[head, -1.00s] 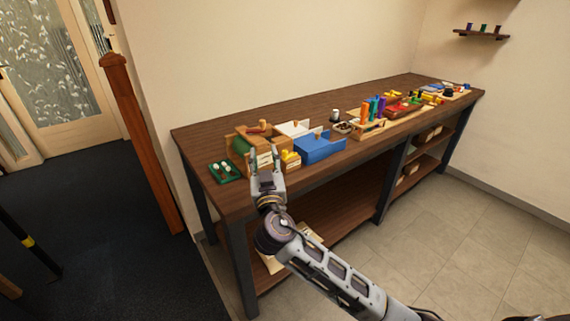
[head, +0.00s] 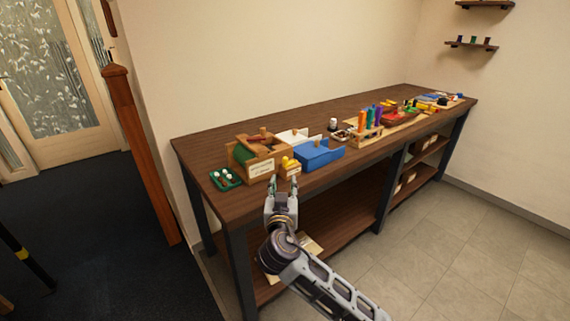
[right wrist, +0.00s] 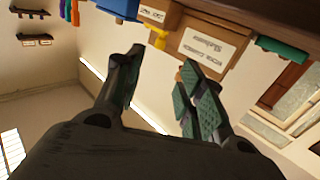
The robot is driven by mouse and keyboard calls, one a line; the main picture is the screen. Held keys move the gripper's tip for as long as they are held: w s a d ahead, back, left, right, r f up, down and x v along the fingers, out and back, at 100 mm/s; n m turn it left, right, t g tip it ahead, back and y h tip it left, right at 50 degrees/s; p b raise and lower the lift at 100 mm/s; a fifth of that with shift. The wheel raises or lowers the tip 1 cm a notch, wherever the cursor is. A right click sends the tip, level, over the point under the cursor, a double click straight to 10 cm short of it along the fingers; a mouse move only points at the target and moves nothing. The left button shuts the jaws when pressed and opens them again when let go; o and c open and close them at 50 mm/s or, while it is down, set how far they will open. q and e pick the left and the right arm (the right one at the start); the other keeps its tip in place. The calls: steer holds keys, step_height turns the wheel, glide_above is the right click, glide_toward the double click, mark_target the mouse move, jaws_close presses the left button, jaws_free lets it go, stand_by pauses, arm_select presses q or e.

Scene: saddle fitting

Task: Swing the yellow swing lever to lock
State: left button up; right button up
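A small yellow part (head: 290,163) shows at a little labelled box on the near side of the bench, beside a wooden box (head: 261,171) with a white label. A yellow piece (right wrist: 160,38) also shows in the right wrist view, by the labelled box fronts; I cannot tell for sure which yellow part is the swing lever. My right gripper (head: 272,183) is in front of and below the boxes, at the bench's front edge. In the right wrist view the gripper (right wrist: 163,60) has its fingers apart with nothing between them. My left gripper is out of view.
The bench (head: 200,148) holds a green tray (head: 226,178) with white pieces at left and a blue box (head: 319,154) at right. Coloured cylinders (head: 371,117) and a red tray (head: 398,117) stand farther right. A wooden post (head: 140,150) rises left of the bench.

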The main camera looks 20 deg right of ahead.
mark_target(285, 161)
steer(key=shift+x, duration=6.55)
